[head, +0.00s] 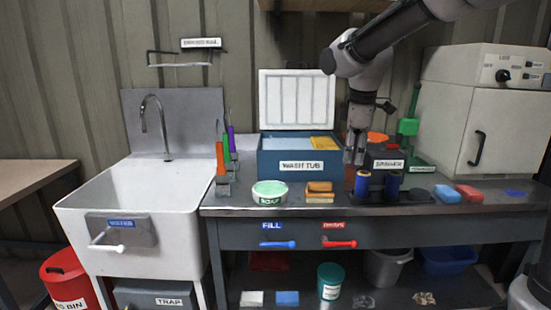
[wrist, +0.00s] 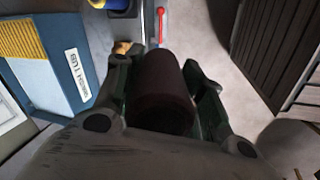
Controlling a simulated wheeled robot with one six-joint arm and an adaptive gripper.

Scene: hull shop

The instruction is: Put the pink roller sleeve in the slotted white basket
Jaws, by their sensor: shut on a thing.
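My gripper (head: 355,150) is in front of the right end of the wash tub, above the bench. In the wrist view its fingers (wrist: 165,85) are shut on a dark reddish cylinder (wrist: 158,90). The cylinder looks like a roller sleeve, but it is in shade and I cannot confirm that it is pink. It is hard to make out in the head view. I cannot pick out a slotted white basket. A white panel with upright ribs (head: 297,97) stands behind the wash tub and looks like its raised lid.
The blue wash tub (head: 300,165) sits open on the bench (head: 430,205). Blue spools (head: 362,184) stand close below my gripper. A green-topped tub (head: 269,193) and sponges (head: 319,188) lie left of them. A white cabinet (head: 480,130) stands right; a white sink (head: 145,215) stands left.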

